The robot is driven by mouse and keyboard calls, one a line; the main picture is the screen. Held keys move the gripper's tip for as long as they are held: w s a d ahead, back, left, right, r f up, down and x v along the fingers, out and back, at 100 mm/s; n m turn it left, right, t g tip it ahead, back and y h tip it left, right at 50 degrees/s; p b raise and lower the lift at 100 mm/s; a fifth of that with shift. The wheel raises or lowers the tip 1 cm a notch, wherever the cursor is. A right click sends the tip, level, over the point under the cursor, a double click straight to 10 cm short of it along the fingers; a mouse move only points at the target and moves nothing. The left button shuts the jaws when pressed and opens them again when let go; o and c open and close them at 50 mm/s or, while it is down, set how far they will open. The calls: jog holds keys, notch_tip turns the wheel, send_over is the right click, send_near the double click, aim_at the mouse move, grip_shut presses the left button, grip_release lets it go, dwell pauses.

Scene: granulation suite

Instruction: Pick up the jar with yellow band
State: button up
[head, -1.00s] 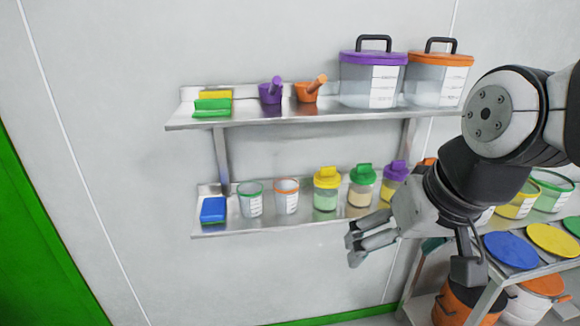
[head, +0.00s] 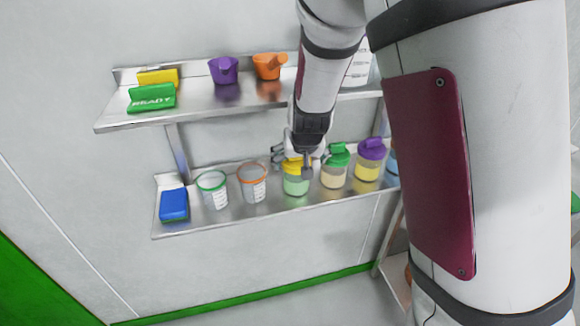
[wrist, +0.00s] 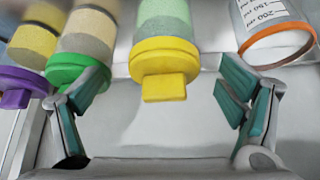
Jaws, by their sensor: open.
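The jar with the yellow band (head: 296,183) has a yellow lid and pale green contents and stands upright on the lower shelf. In the wrist view its yellow lid (wrist: 165,58) lies between the two spread fingers of my gripper (wrist: 166,95), with clear space on both sides. In the head view my gripper (head: 302,156) is at the lid of this jar and partly covers it. The fingers are open and hold nothing.
A green-lidded jar (head: 335,172) stands close beside it, then a purple-lidded jar (head: 369,165). On the other side are an orange-rimmed cup (head: 252,184), a green-rimmed cup (head: 212,192) and a blue block (head: 174,205). The upper shelf (head: 200,103) overhangs behind my arm.

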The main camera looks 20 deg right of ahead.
jog(key=x, duration=0.3)
jog(key=b+x, duration=0.1)
jog(key=x, duration=0.3)
jog(key=shift+w+a+f, duration=0.1)
jog(key=shift+a, duration=0.1)
jog(key=c, duration=1.4)
